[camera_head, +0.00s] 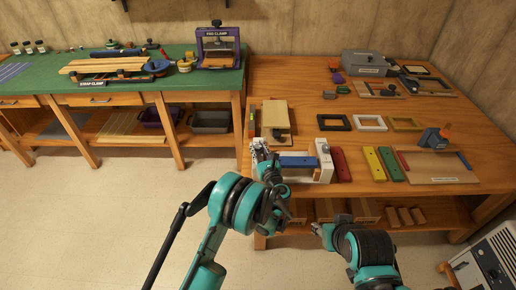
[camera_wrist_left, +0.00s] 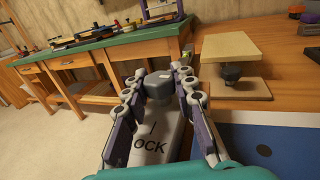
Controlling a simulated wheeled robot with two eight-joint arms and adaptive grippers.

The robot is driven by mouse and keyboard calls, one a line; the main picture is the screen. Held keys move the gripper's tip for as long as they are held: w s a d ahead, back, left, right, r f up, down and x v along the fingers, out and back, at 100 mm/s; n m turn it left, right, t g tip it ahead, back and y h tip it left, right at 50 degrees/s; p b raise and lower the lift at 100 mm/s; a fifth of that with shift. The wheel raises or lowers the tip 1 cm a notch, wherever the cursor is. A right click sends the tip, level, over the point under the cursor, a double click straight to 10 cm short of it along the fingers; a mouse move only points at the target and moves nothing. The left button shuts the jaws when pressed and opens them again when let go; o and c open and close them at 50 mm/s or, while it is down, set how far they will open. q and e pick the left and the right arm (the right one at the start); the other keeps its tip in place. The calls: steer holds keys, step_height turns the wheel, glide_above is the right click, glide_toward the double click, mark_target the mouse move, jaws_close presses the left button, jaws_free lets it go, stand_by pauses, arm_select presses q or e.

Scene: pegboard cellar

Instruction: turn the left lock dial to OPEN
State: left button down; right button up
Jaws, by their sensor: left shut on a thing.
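The left lock dial is a grey knob (camera_wrist_left: 158,86) on a light block (camera_wrist_left: 150,148) in the left wrist view. The block carries dark lettering, of which "OCK" shows; I see no OPEN mark. My left gripper (camera_head: 260,146) is shut on the dial, one finger on each side of it. In the head view the gripper hides the dial, at the left end of a frame with a blue bar (camera_head: 298,161) and a white right-hand block (camera_head: 325,160). My right gripper (camera_head: 328,228) is low in front of the wooden table, apart from the frame; its fingers are unclear.
A beige board on a knob stand (camera_head: 276,117) stands just behind the dial. Red (camera_head: 341,163), yellow (camera_head: 374,163) and green bars lie right of the frame. Small picture frames (camera_head: 370,123) lie behind them. A green-topped bench (camera_head: 150,83) stands at the left.

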arm_select(q)
steer(key=c, duration=1.2)
jaws_free()
steer(key=v, duration=1.2)
steer(key=shift+w, duration=0.1)
